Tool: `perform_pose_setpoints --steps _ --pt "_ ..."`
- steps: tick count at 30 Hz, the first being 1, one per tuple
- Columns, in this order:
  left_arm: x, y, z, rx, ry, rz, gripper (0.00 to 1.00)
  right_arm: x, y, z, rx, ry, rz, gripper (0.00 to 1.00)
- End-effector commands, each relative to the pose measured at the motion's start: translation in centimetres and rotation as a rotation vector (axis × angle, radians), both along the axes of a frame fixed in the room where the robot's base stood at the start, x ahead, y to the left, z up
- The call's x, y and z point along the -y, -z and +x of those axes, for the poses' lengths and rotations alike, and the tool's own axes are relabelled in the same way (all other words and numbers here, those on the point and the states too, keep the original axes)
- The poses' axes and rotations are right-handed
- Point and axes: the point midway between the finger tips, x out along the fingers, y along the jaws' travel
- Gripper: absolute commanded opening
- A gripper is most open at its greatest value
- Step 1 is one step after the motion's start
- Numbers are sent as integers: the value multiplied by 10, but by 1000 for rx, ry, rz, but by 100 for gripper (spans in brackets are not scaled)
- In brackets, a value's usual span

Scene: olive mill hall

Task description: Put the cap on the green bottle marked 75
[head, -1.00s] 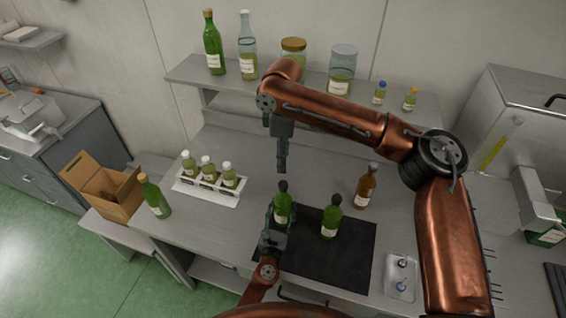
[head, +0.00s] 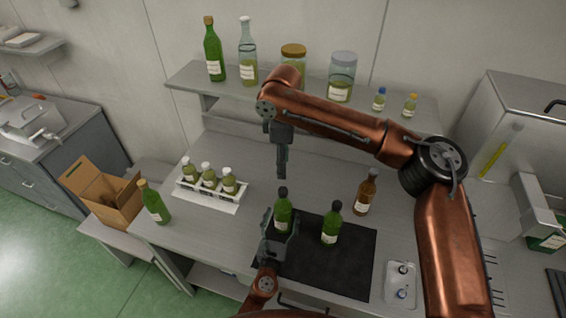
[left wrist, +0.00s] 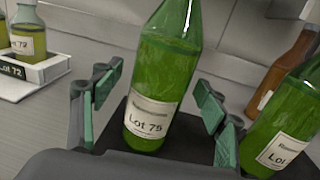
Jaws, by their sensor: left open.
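The green bottle labelled Lot 75 (left wrist: 158,88) stands upright at the left of the dark mat; it also shows in the head view (head: 283,212). Its top is dark in the head view and cut off in the left wrist view, so I cannot tell whether it bears a cap. My left gripper (head: 280,226) is open at the bottle's near side, its fingers on either side and apart from the glass. My right gripper (head: 282,172) points down just above the bottle; I cannot tell whether it is shut or holds anything. A small tray (head: 391,288) holds small caps or stoppers.
Another green bottle (head: 331,226) stands close by on the mat (head: 355,262). A brown bottle (head: 364,195) stands behind it. A white rack (head: 213,197) of small bottles, another green bottle (head: 154,204) and a cardboard box (head: 112,199) are to the left. A shelf (head: 205,84) runs behind.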

Motion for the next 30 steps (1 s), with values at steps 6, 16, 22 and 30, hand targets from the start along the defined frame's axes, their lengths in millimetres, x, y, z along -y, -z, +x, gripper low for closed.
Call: perform_pose_setpoints --steps 6,16,22,30 --pt "-10 1 -46 -3 0 2 67 0 0 0 0 0 0 43" --pt "-21 1 -95 -2 0 0 67 0 0 0 0 0 0 43" --pt "-22 0 -102 0 0 0 67 0 0 0 0 0 0 43" --pt "-22 0 -102 -1 0 0 67 0 0 0 0 0 0 43"
